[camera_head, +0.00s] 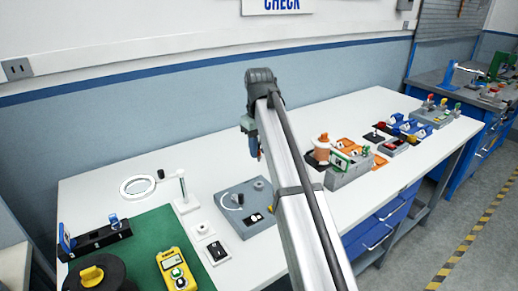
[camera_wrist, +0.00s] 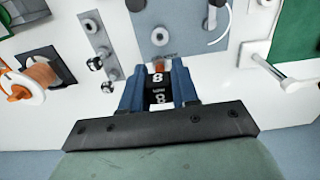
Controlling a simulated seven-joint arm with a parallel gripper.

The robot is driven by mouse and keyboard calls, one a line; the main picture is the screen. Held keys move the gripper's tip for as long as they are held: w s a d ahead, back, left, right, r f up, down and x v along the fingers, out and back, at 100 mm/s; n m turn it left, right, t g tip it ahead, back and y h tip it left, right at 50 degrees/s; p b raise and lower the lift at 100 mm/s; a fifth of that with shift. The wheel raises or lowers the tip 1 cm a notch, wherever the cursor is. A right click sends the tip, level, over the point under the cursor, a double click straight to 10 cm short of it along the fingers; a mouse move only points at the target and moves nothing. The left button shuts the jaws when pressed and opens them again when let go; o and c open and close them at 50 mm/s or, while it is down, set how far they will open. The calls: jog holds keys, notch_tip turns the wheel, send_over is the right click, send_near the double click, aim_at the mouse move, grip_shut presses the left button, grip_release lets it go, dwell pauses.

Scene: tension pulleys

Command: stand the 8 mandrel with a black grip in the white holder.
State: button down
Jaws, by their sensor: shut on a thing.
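My gripper (camera_wrist: 158,88) is shut on the mandrel's black grip (camera_wrist: 158,97), which bears a white 8, in the wrist view. The rest of the mandrel is largely hidden. In the head view my gripper (camera_head: 256,150) hangs above the bench behind the grey plate, pointing down. A small white block (camera_head: 203,230) with a dark round spot sits left of the grey plate. A white base with an upright post (camera_head: 184,193) stands behind it. I cannot tell for certain which white piece is the holder.
The grey plate (camera_head: 245,205) carries a cable and small fittings. A grey block (camera_head: 350,172) and an orange-ended spool (camera_head: 322,148) stand to the right. A green mat (camera_head: 140,255) with a yellow meter (camera_head: 176,270) lies left. Bare white bench shows behind the grey plate.

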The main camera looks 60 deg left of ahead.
aim_at(259, 142)
jog(key=shift+r, duration=2.25)
jog(key=w+d+f+m, duration=0.3)
jog(key=w+d+f, duration=0.2)
jog(key=w+d, duration=0.6)
jog(key=w+d+f+m, duration=0.3)
jog(key=w+d+f, duration=0.2)
jog(key=w+d, duration=0.6)
jog(key=w+d+f+m, duration=0.35)
jog(key=w+d, duration=0.35)
jog(key=d, duration=0.7)
jog(key=d+f+m, duration=0.2)
jog(key=d+f, duration=0.2)
jog(key=d, duration=1)
jog(key=d+f+m, duration=0.3)
jog(key=d+f, duration=0.1)
jog(key=d, duration=1)
jog(key=w+d+f+m, duration=0.1)
jog(key=d+f+m, duration=0.2)
jog(key=d, duration=1.1)
jog(key=shift+f, duration=0.75)
jog(key=shift+w+m, duration=0.1)
jog(key=shift+m, duration=0.15)
